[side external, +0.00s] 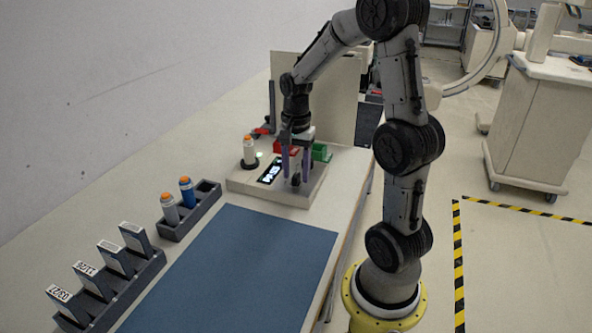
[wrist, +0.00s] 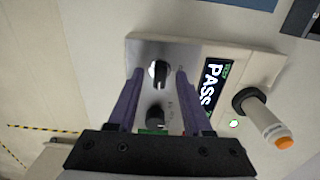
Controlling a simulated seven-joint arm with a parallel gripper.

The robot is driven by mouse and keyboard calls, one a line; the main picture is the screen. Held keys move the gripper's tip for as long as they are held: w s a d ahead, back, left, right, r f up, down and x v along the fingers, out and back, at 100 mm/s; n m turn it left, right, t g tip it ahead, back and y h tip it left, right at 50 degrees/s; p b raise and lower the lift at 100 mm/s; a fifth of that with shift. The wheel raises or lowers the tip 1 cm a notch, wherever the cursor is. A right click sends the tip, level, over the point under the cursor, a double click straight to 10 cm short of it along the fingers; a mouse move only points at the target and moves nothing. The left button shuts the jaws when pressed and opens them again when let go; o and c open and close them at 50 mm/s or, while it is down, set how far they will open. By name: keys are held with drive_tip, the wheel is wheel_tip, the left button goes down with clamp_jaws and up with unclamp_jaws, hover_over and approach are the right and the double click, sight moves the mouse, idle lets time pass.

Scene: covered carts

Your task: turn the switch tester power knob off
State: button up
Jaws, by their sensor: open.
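The switch tester (side external: 275,185) is a pale box on the bench, with a silver panel and a lit screen (wrist: 212,85) reading PASS. In the wrist view a black knob with a light pointer mark (wrist: 158,72) sits on the panel, and a second dark knob (wrist: 155,118) lies nearer my gripper. The panel lettering is too blurred to tell which is power. My gripper (wrist: 160,75) is open, its purple fingers on either side of the first knob; contact cannot be told. In the side view my gripper (side external: 296,172) is low over the tester and hides the knobs.
An orange-capped bottle (wrist: 268,124) stands in a dark holder beside the screen, near a green light (wrist: 234,124). Red (side external: 284,146) and green (side external: 321,152) parts sit behind my gripper. A blue mat (side external: 235,265) lies clear in front; racks (side external: 110,290) stand at left.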

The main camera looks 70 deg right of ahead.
clamp_jaws()
drive_tip(key=shift+n, duration=0.4)
drive_tip(key=n, duration=1.7)
drive_tip(key=shift+r, duration=0.1)
idle(0.5)
unclamp_jaws()
